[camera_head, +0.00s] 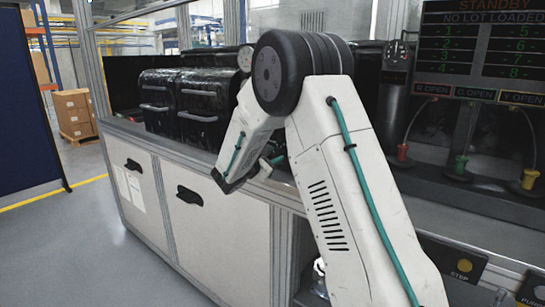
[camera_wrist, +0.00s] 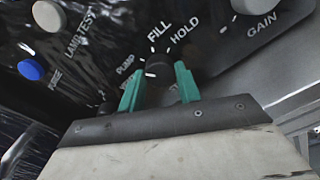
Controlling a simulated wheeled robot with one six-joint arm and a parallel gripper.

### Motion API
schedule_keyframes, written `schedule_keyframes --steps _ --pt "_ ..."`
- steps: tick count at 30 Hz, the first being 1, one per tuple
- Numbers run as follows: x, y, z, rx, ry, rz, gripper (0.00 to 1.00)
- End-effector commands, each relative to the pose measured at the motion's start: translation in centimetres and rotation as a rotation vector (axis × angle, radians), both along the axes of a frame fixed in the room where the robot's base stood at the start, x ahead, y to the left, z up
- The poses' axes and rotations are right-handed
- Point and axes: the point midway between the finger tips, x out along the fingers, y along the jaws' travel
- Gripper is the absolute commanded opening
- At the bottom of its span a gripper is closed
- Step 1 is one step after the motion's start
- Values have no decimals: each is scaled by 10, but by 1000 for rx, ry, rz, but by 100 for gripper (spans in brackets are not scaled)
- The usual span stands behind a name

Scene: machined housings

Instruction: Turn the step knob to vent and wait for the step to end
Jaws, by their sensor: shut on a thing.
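The step knob (camera_wrist: 157,67) is a dark round knob in the wrist view, ringed by the labels PUMP, FILL and HOLD. Other lettering around it is partly hidden behind the green fingers. My gripper (camera_wrist: 159,74) has its two green fingers on either side of the knob and is shut on it. A small pale mark shows on the knob, but I cannot tell surely which label it points at. In the head view my arm covers the knob and the gripper's fingertips. The display (camera_head: 483,48) reads STANDBY and NO LOT LOADED.
A grey GAIN knob (camera_wrist: 254,5) lies right of the gripper. A white LAMP TEST button (camera_wrist: 48,15) and a blue button (camera_wrist: 30,69) lie left. In the head view, black cases (camera_head: 203,105) stand on the bench, and a yellow STEP button (camera_head: 464,265) sits lower right.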

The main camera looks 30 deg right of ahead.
Motion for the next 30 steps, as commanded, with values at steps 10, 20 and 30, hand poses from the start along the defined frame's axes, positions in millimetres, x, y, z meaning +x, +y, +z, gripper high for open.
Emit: schedule_keyframes --steps 10,20,30 --pt "0 0 0 -100 272 0 11" --pt "0 0 1 -165 451 0 11" --pt "0 0 1 -187 512 1 11"
